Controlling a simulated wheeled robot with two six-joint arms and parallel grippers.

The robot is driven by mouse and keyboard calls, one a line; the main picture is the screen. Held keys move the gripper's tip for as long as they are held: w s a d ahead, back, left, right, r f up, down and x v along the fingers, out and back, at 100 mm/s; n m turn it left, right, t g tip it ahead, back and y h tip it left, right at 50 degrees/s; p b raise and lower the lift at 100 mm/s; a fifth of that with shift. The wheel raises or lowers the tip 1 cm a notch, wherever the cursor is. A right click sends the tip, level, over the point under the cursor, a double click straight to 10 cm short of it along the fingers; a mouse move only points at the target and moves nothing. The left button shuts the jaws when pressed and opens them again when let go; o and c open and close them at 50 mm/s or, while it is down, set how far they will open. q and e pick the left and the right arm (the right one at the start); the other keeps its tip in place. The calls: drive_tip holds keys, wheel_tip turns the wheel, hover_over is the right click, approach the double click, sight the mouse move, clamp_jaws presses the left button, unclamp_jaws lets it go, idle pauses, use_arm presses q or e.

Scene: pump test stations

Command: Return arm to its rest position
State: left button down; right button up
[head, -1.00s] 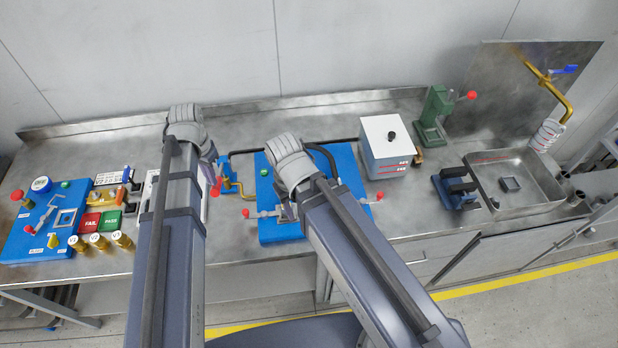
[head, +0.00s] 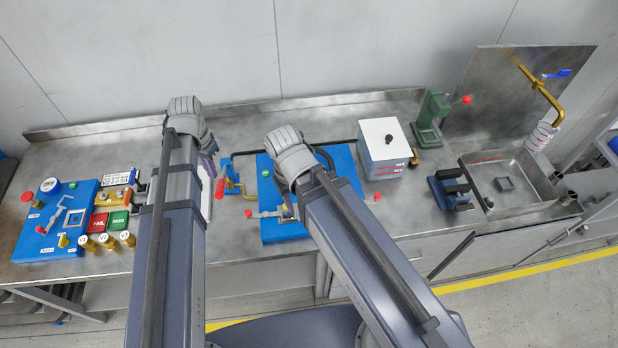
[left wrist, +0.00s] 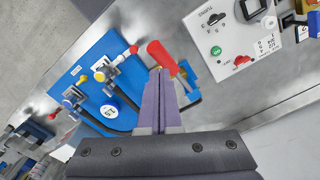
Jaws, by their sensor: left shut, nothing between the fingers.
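My left arm reaches up over the bench in the head view, and its purple-grey fingers (head: 208,142) show just right of its wrist. In the left wrist view the two fingers (left wrist: 160,100) are together with nothing between them. A red-handled lever (left wrist: 164,58) lies close beyond the fingertips there; I cannot tell whether they touch. My right arm's grey wrist (head: 287,155) is over the middle blue board (head: 275,232). The right fingers are hidden behind that wrist.
A left blue board (head: 35,243) carries fittings, beside red FAIL (head: 98,222) and green PASS (head: 118,221) blocks. A white box (head: 385,140), a green press (head: 430,112) and a sink tray (head: 530,190) stand rightward. Bare bench (head: 420,220) lies right of the middle board.

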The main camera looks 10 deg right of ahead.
use_arm(q)
drive_tip(key=shift+f, duration=0.1)
drive_tip(key=s+d+f+n+y+b, duration=0.1)
drive_tip(key=s+d+f+n+b, duration=0.1)
drive_tip(key=s+d+f+b, duration=0.8)
drive_tip(key=s+f+b, duration=0.4)
drive_tip(key=shift+s+d+n, duration=0.15)
drive_tip(key=shift+d+n, duration=0.1)
drive_tip(key=shift+n, duration=0.05)
drive_tip(key=shift+f, duration=0.1)
idle(1.1)
